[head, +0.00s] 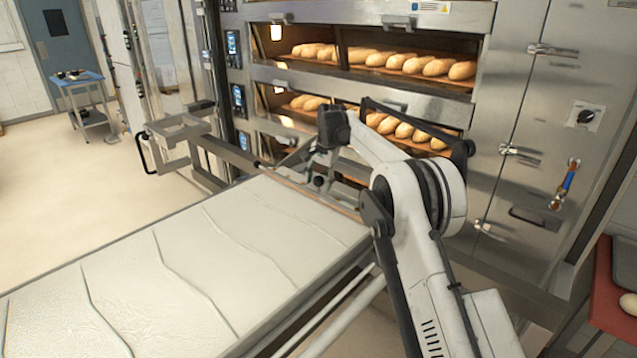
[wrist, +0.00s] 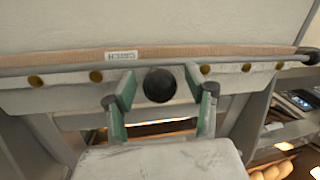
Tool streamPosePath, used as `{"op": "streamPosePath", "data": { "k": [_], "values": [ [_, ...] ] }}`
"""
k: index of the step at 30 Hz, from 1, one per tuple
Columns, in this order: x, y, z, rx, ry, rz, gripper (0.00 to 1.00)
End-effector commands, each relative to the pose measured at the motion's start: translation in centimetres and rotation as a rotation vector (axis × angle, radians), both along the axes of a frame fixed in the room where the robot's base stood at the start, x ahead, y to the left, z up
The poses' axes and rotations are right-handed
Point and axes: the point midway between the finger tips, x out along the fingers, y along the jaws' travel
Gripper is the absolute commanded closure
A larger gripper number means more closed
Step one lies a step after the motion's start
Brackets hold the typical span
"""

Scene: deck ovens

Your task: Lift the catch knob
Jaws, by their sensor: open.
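The catch knob (wrist: 159,85) is a round black knob on the pale front bar of the loader, below a label (wrist: 120,54) reading CATCH upside down in the wrist view. My gripper (wrist: 159,78) is open, with one green finger on each side of the knob and visible gaps between. The fingers do not appear to touch it; how far they reach along it I cannot tell. In the head view my gripper (head: 321,168) is at the far end of the loader belt (head: 270,215), and a small dark knob shows just below it, partly hidden.
The deck oven (head: 385,75) with lit decks of loaves stands behind my gripper. A side rail (head: 225,150) with a black handle runs left of the loader. Brass-coloured screws (wrist: 36,81) line the bar.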

Motion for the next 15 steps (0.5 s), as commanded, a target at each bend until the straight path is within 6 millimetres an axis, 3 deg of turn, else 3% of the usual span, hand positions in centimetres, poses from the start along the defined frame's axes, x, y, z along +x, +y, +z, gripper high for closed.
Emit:
{"op": "streamPosePath", "data": {
  "k": [4, 15],
  "values": [
    [0.00, 0.00, 0.01, 0.000, 0.000, 0.000, 0.52],
    [0.00, -0.02, 0.03, 0.000, 0.000, 0.000, 1.00]
  ]
}}
